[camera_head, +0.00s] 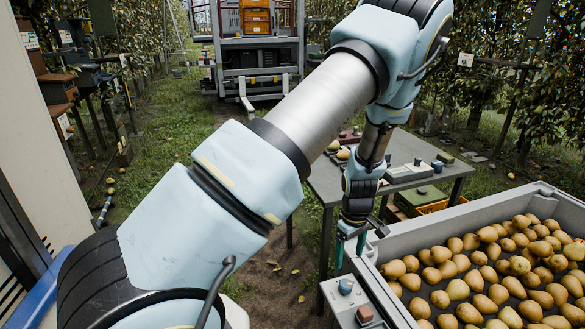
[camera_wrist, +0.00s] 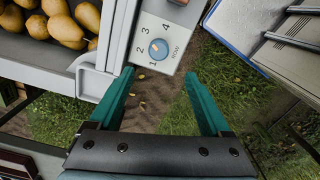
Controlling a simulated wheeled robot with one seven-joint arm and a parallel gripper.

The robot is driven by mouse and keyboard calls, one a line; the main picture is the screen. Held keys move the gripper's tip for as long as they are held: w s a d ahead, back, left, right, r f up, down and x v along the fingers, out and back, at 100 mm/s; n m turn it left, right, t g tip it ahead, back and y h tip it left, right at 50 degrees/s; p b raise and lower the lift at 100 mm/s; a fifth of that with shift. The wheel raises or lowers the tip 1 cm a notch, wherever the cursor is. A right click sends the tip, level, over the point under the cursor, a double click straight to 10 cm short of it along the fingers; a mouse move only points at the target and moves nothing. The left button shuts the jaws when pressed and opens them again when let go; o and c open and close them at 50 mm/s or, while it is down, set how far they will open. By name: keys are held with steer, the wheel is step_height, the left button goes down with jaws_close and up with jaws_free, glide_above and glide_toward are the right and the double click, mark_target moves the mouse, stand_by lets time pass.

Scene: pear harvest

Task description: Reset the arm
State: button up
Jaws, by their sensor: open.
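My gripper (camera_head: 350,236) hangs down at the left corner of the pear bin, close above the dial panel. In the wrist view its two green fingers (camera_wrist: 160,100) are wide apart, with nothing between them but ground and grass beyond. My arm reaches across the middle of the head view, bent at the elbow, and hides part of the table behind it.
The grey bin (camera_head: 399,303) full of pears (camera_head: 490,270) stands at the right. A panel with a blue dial (camera_head: 345,286) sits at its left end; the dial (camera_wrist: 158,48) is numbered. A grey table (camera_head: 436,172) with small devices stands behind. Grass lies left.

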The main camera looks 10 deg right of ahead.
steer(key=w+a+r+m, duration=0.1)
steer(key=w+a+r, duration=0.1)
steer(key=a+r, duration=0.65)
steer(key=s+a+r+m, duration=0.2)
steer(key=s+a+r, duration=0.1)
steer(key=a+r, duration=0.4)
steer(key=s+a+r+m+t, duration=0.1)
steer(key=s+a+r+m, duration=0.2)
steer(key=a+r, duration=0.5)
steer(key=a, duration=0.6)
steer(key=shift+a+t, duration=0.25)
steer(key=shift+t, duration=0.05)
